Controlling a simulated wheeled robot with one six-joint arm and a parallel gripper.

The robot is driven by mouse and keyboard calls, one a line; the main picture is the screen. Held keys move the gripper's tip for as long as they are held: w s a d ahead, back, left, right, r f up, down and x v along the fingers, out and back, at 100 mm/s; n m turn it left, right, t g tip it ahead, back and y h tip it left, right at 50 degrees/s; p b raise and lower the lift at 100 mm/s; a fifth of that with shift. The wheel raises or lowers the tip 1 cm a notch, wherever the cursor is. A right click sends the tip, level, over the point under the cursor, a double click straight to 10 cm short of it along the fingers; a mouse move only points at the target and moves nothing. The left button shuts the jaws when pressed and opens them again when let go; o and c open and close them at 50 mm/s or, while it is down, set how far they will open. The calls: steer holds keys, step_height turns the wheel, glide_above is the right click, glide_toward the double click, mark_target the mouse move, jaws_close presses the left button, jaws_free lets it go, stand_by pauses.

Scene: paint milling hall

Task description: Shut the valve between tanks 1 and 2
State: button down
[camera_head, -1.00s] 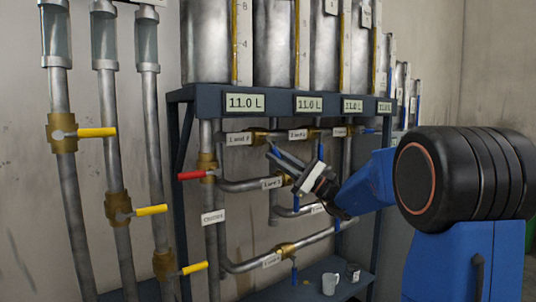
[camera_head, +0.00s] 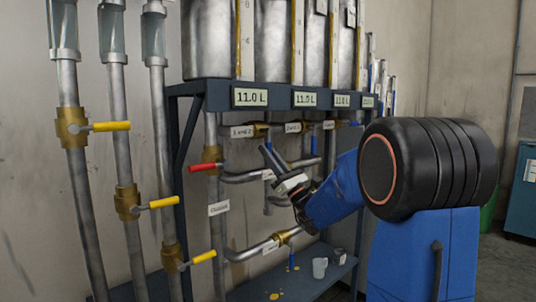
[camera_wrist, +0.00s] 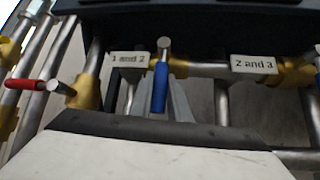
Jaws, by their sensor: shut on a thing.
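The valve between tanks 1 and 2 (camera_head: 262,130) is brass, on a horizontal pipe under the shelf, beside a "1 and 2" label (camera_head: 243,131). In the wrist view the same label (camera_wrist: 130,58) is just left of its blue handle (camera_wrist: 160,86). The handle hangs down, across the line of the pipe. My gripper (camera_head: 268,154) reaches up to the valve and is shut on this handle; its grey fingers (camera_wrist: 168,104) show around the lower part. In the head view the fingers largely hide the handle. The tank 1 and tank 2 displays (camera_head: 250,97) (camera_head: 305,99) read 11.0 L.
A red-handled valve (camera_head: 206,167) is close on the left, and yellow-handled valves (camera_head: 163,202) stand further left. The "2 and 3" label (camera_head: 293,127) and another blue handle (camera_head: 314,145) are to the right. Mugs (camera_head: 320,268) and yellow spots are on the lower shelf.

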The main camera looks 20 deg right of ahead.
stand_by(0.3)
steer(key=c, duration=1.7)
jaws_free()
steer(key=shift+o, duration=0.2)
steer(key=v, duration=1.7)
steer(key=shift+f, duration=0.15)
steer(key=shift+s, duration=0.1)
